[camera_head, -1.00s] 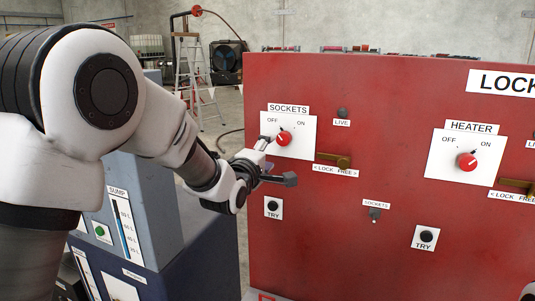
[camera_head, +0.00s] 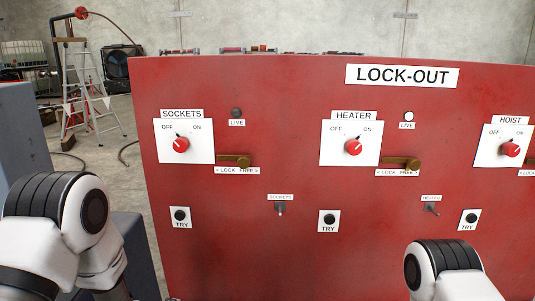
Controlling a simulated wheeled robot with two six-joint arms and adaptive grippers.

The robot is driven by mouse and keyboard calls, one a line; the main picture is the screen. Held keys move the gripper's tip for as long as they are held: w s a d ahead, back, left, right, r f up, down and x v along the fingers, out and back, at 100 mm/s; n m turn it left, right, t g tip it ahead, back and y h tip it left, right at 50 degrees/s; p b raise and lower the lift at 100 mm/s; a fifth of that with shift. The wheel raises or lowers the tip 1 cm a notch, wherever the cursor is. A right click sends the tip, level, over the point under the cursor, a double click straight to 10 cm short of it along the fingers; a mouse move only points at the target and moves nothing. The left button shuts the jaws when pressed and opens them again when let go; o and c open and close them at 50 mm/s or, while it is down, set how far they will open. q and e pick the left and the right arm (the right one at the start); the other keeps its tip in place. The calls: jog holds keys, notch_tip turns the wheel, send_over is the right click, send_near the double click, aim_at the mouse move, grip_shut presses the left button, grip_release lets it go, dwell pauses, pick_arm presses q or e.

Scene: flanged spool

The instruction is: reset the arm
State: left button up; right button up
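Neither gripper shows now. My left arm (camera_head: 62,235) is folded at the lower left, with only its upper links in the picture. A rounded joint of my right arm (camera_head: 442,270) shows at the bottom right. The red lock-out panel (camera_head: 250,260) fills most of the view. Its SOCKETS knob (camera_head: 181,146) has its pointer up and left toward OFF, and nothing touches it. The HEATER knob (camera_head: 353,147) points up and right toward ON. The HOIST knob (camera_head: 510,150) is at the right edge.
The SOCKETS live lamp (camera_head: 236,113) is dark; the HEATER live lamp (camera_head: 409,116) is white. Brass lock tabs (camera_head: 234,160) and TRY buttons (camera_head: 179,216) sit on the panel. A blue-grey cabinet (camera_head: 18,135) stands at the left. A stepladder (camera_head: 88,95) stands behind on open floor.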

pick_arm(q)
jog(key=s+f+m+g, duration=0.3)
jog(key=s+f+g, duration=0.1)
jog(key=s+f, duration=0.8)
jog(key=s+f+m+g, duration=0.3)
jog(key=s+m, duration=0.9)
jog(key=s, duration=1)
jog(key=g, duration=0.2)
jog(key=shift+a+m+g, duration=0.15)
jog(key=shift+m+g, duration=0.25)
